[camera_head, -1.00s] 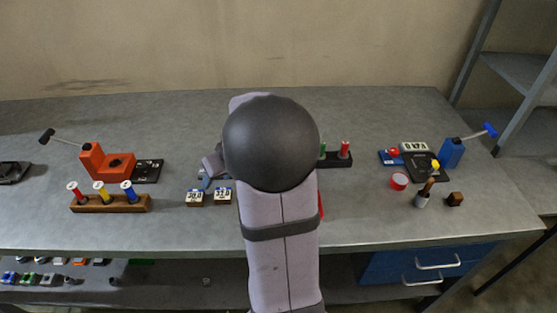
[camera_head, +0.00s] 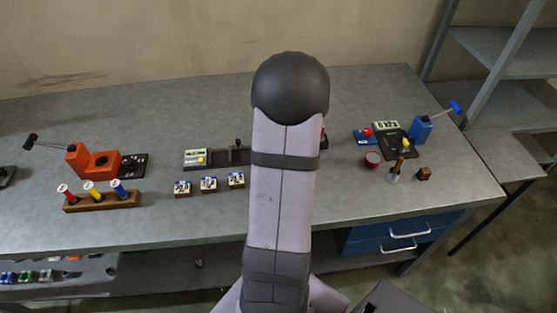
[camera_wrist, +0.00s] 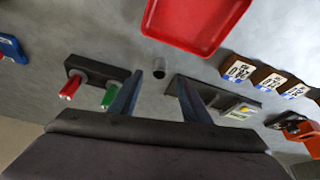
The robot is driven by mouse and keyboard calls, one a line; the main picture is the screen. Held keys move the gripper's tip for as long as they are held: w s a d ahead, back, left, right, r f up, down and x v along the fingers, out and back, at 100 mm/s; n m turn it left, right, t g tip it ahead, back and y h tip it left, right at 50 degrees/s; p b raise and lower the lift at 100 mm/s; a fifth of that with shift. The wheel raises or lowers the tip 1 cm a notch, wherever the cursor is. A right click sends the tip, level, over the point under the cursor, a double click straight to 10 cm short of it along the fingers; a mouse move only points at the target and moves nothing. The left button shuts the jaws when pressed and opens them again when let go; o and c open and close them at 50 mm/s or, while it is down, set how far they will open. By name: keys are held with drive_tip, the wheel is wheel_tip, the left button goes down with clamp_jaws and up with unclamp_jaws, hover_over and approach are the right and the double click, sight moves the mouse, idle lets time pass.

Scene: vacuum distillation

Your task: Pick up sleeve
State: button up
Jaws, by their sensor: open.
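A small dark grey cylinder (camera_wrist: 159,67), which looks like the sleeve, stands on the table in the wrist view. My gripper (camera_wrist: 160,82) is open, with its two blue-grey fingers spread and the cylinder just beyond and between the tips. Nothing is held between the fingers. In the head view my arm hides the gripper and the cylinder.
A red tray (camera_wrist: 196,46) lies beyond the cylinder. A black rack (camera_wrist: 99,66) with red and green pegs is left; a black device (camera_wrist: 215,95) is right.

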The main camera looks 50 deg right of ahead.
drive_tip(key=shift+p+x, duration=0.45)
drive_tip(key=shift+x, duration=2.2)
drive_tip(key=shift+s, duration=0.1)
drive_tip(key=shift+a, duration=0.1)
clamp_jaws()
